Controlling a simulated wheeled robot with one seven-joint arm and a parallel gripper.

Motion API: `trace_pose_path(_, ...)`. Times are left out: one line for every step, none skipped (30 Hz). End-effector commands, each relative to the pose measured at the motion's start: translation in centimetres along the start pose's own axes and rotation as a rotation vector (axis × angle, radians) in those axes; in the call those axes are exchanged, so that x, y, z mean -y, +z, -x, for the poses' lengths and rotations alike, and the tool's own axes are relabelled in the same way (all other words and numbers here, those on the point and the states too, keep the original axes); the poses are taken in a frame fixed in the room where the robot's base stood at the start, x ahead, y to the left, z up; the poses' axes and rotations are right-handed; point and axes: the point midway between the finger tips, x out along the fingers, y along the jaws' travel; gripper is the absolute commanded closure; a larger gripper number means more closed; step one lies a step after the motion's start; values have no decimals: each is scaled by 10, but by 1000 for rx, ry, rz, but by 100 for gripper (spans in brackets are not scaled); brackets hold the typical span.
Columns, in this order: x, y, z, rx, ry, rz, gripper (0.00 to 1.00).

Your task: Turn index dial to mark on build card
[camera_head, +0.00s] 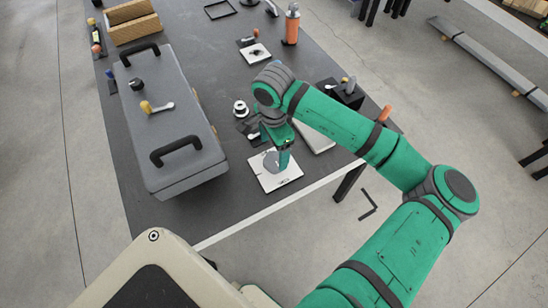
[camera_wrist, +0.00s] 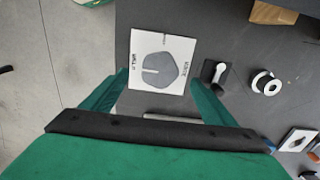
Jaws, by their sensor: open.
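A white square card or plate (camera_wrist: 145,88) with small dark lettering along its edges lies under my gripper; it also shows in the head view (camera_head: 290,178). On it is a grey, many-sided dial-like piece (camera_wrist: 168,72) with a pale line running from its left side towards its middle. The lettering is too small to read. My gripper (camera_wrist: 158,79) is open and empty, its fingers on either side of the grey piece in the wrist view. In the head view my gripper (camera_head: 284,158) points down over it and partly hides it. I cannot tell its exact height.
A black block with a pale lever (camera_wrist: 217,75) and a white-and-black round part (camera_wrist: 265,83) stand close by. Another white card (camera_head: 255,53) lies near an orange bottle (camera_head: 292,24). A large grey case (camera_head: 180,125) with black handles stands left. The table's front edge is near.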

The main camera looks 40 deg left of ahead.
Motion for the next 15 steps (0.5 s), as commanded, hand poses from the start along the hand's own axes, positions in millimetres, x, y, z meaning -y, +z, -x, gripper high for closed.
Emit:
trace_pose_path(-1,1,-10,5,2,0,20)
trace_pose_path(0,1,-16,4,2,-1,20)
trace_pose_path(0,1,-22,5,1,-1,20)
trace_pose_path(0,1,-27,4,1,-3,20)
trace_pose_path(0,1,-32,5,1,-3,20)
trace_pose_path(-1,1,-38,5,1,-3,20)
trace_pose_path(0,1,-42,4,1,-3,20)
trace_pose_path(0,1,-45,4,0,-2,20)
trace_pose_path(0,1,-50,5,0,-2,20)
trace_pose_path(0,0,-52,4,-1,-2,20)
trace_pose_path(0,0,-55,3,-1,-3,20)
trace_pose_path(0,0,-58,3,0,-3,20)
trace_pose_path(0,0,-59,3,0,-3,20)
trace_pose_path(0,0,-61,3,0,-3,20)
trace_pose_path(0,0,-62,3,0,-3,20)
